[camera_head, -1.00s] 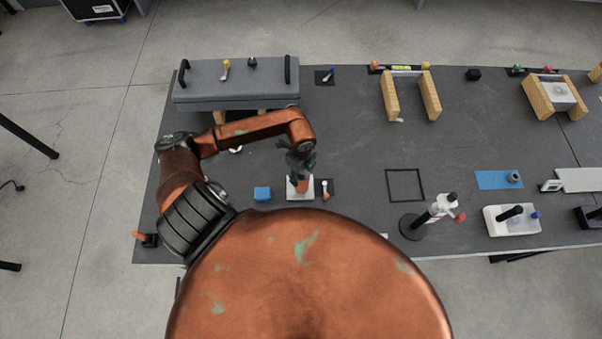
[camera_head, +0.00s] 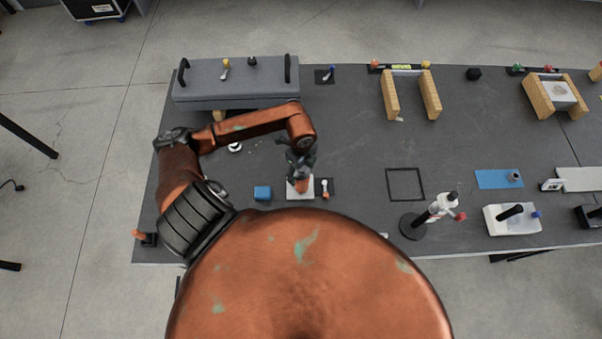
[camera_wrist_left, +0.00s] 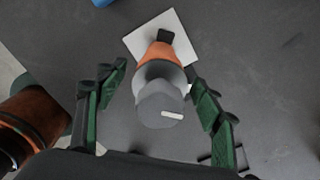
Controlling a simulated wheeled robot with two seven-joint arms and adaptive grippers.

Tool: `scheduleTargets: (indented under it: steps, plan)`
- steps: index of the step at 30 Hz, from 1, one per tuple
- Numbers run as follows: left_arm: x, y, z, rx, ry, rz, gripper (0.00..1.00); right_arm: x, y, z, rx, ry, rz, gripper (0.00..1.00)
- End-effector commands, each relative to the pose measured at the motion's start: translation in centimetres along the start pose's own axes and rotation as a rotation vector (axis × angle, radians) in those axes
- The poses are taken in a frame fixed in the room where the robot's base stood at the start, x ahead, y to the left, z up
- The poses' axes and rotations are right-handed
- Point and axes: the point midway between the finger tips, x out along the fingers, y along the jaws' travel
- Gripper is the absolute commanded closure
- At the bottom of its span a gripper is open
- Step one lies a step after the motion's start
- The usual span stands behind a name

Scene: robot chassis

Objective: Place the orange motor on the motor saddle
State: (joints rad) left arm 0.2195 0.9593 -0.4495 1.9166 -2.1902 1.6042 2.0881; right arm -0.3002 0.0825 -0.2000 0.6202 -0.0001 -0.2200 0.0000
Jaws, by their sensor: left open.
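The orange motor (camera_head: 303,186) stands on a small white square plate (camera_head: 292,194) near the table's front edge. In the left wrist view the motor (camera_wrist_left: 160,98) shows a grey rounded end towards the camera and an orange body behind it; the white plate (camera_wrist_left: 186,44) lies beyond. My left gripper (camera_head: 300,168) is above the motor. In the left wrist view its open green-and-black fingers (camera_wrist_left: 157,85) are on either side of the motor, with no clear grip. I cannot tell for certain which item is the motor saddle. My right gripper is not in view.
A blue block (camera_head: 262,193) lies left of the plate, and an orange-handled tool (camera_head: 325,188) lies close on its right. A black square outline (camera_head: 405,184) and a black-based stand (camera_head: 412,228) are further right. A grey case (camera_head: 236,82) and wooden blocks (camera_head: 391,98) stand at the back.

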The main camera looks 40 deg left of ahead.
Motion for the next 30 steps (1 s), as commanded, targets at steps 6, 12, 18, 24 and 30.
scheduleTargets:
  steps: [6,12,18,24,30]
  plan:
    - [-4.7,-0.2,0.1,0.003,-0.003,-0.005,0.39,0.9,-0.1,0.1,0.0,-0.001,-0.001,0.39]
    - [-8.2,-0.1,0.0,0.002,-0.002,-0.003,0.39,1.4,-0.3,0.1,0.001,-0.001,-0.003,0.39]
    - [-10.0,0.0,0.0,0.001,0.0,-0.001,0.39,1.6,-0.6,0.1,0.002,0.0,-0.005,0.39]
    - [-10.2,0.0,0.0,0.001,0.0,-0.001,0.39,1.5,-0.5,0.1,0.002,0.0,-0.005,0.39]
    - [-10.2,0.0,0.0,0.001,0.0,0.0,0.39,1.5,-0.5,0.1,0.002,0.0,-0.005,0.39]
